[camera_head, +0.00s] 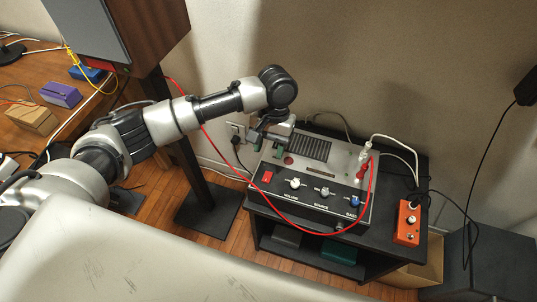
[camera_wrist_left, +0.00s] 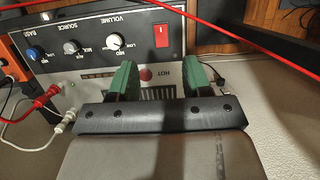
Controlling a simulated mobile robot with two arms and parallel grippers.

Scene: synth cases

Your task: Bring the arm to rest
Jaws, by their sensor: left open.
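My left arm (camera_head: 173,117) comes in from the left and reaches over a grey and black amplifier (camera_head: 318,193). My left gripper (camera_head: 269,147) is above the back left part of the amplifier's top, with green fingers. In the left wrist view the gripper (camera_wrist_left: 159,80) is open, with nothing between its fingers. The amplifier (camera_wrist_left: 85,45) appears upside down there, with a red switch (camera_wrist_left: 161,36) and knobs. Whether the fingertips touch the top, I cannot tell. My right gripper is not in view.
The amplifier stands on a black shelf unit (camera_head: 397,230) with an orange pedal (camera_head: 408,222) at right. A red cable (camera_head: 208,136) passes beneath my arm to the amplifier's right side. A speaker (camera_head: 147,32) stands at upper left, near a wooden desk (camera_head: 20,75). White plugs (camera_head: 364,152) stick up at the amplifier's right.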

